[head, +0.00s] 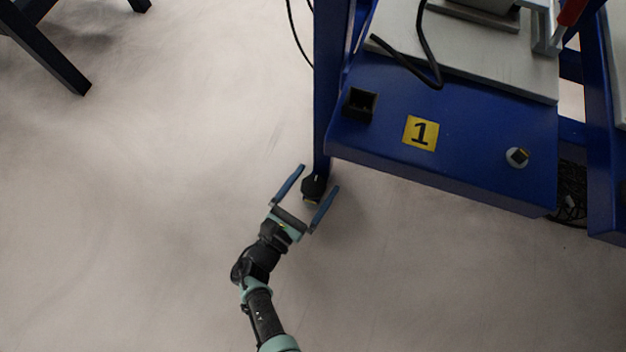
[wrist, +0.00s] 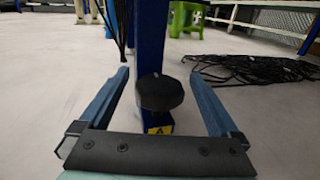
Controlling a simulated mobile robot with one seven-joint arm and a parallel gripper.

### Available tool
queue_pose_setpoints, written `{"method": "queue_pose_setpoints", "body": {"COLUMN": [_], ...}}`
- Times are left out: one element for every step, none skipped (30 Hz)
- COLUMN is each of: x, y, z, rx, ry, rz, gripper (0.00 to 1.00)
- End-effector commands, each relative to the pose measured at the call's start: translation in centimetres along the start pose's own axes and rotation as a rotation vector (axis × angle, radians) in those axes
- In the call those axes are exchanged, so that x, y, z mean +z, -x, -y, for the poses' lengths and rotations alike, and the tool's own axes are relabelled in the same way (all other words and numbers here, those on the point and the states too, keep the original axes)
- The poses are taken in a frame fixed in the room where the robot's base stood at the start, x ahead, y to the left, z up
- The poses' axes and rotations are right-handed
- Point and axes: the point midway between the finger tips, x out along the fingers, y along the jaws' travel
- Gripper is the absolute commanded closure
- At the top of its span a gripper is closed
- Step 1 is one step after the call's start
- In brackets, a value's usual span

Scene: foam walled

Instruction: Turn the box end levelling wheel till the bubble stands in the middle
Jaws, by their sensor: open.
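The levelling wheel (head: 313,186) is a black knob at the foot of the bench's blue leg, at the end with the small black box (head: 359,104). It also shows dark and round in the wrist view (wrist: 159,92), with a yellow mark below it. My gripper (head: 313,180) is open, one blue finger on each side of the wheel, with gaps on both sides in the wrist view (wrist: 160,88). A small round fitting (head: 517,157) on the blue shelf may be the level. It is too small to tell where a bubble stands.
The blue bench (head: 450,185) with a yellow "1" label (head: 420,133) overhangs right of the wheel. Black cables (wrist: 250,69) lie on the floor behind the leg. A green stool (wrist: 187,18) stands farther back.

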Motion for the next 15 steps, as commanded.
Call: {"method": "queue_pose_setpoints", "body": {"x": [0.03, 0.04, 0.05, 0.06, 0.05, 0.05, 0.05, 0.05, 0.05, 0.05, 0.05, 0.05, 0.05, 0.05, 0.04], "y": [-0.05, -0.05, -0.04, -0.04, -0.03, -0.03, -0.02, -0.02, -0.01, -0.01, -0.01, 0.00, 0.00, 0.00, 0.01], "z": [0.00, -0.01, -0.02, -0.02, -0.02, -0.03, -0.03, -0.03, -0.03, -0.03, -0.04, -0.04, -0.04, -0.04, -0.04], "rx": [0.000, 0.000, 0.000, 0.000, 0.000, 0.000, 0.000, 0.000, 0.000, 0.000, 0.000, 0.000, 0.000, 0.000, 0.000], "ry": [0.000, 0.000, 0.000, 0.000, 0.000, -0.001, -0.001, -0.001, -0.001, -0.001, -0.001, -0.001, -0.001, -0.001, -0.001], "rz": [0.000, 0.000, 0.000, 0.000, 0.000, 0.000, 0.000, 0.000, 0.000, 0.000, 0.000, 0.000, 0.000, 0.000, 0.000], "gripper": [0.03, 0.03, 0.03, 0.03, 0.03, 0.04, 0.10, 0.15, 0.22, 0.28, 0.33, 0.40, 0.46, 0.51, 0.58]}}
